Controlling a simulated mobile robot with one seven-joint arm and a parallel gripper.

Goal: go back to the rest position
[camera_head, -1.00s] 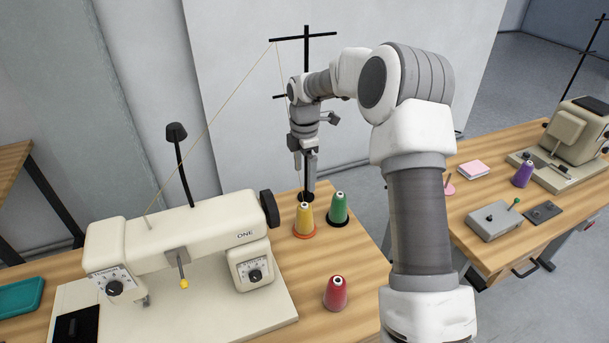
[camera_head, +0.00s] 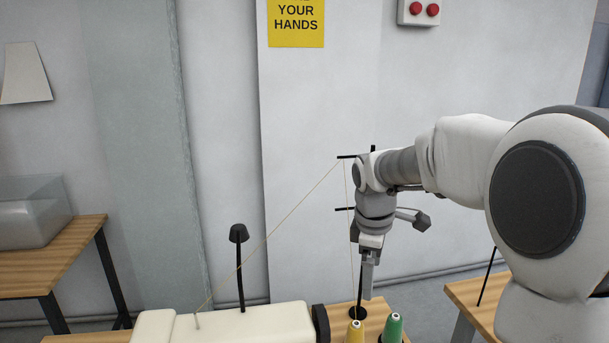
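My gripper (camera_head: 368,280) points down in the right half of the view, in front of the thread stand (camera_head: 361,290) and above the back of the table. Its fingers are seen nearly edge-on, so I cannot tell whether it is open or shut. I see nothing hanging from it. My arm reaches to it from the right edge. The tops of a yellow cone (camera_head: 354,333) and a green cone (camera_head: 393,328) show below it, apart from the fingers.
A cream sewing machine (camera_head: 240,325) stands at the bottom, with a black lamp (camera_head: 239,234). A thread (camera_head: 270,235) runs from it up to the stand. Another table (camera_head: 470,295) is at the right. A side table (camera_head: 60,245) with a clear-covered box stands at the left.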

